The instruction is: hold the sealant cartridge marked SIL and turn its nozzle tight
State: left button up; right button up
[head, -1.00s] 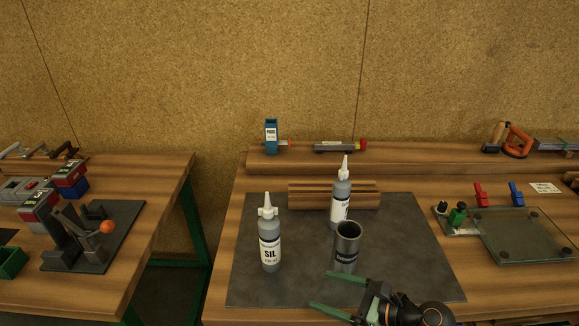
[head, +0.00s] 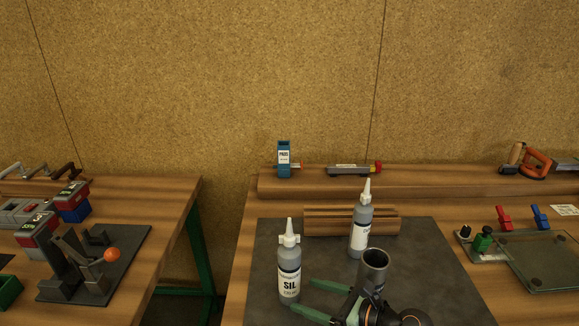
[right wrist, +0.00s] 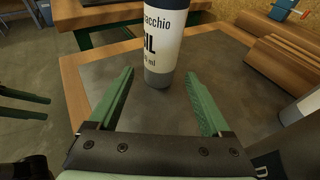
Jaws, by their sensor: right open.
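The SIL cartridge (head: 289,283) stands upright on the dark mat (head: 270,245), grey with a white label and a white nozzle (head: 289,233) on top. In the right wrist view its lower label and grey base (right wrist: 161,78) show just beyond the fingertips; its top is cut off. My right gripper (head: 302,296) is open and empty, its green fingers pointing at the cartridge from the right. In the right wrist view, the gripper (right wrist: 160,84) has the cartridge ahead between its finger lines. Green fingers of my left gripper (right wrist: 46,107) show apart at the left edge there.
A second cartridge (head: 360,240) and a dark metal cup (head: 374,265) stand close on the right. A wooden block (head: 330,222) lies behind. A glass plate fixture (head: 540,260) with red and blue clamps is at right. The mat's back left is clear.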

aim_at(298, 292)
jog(key=shift+x, duration=2.55)
jog(key=shift+c, duration=0.4)
jog(key=c, duration=0.8)
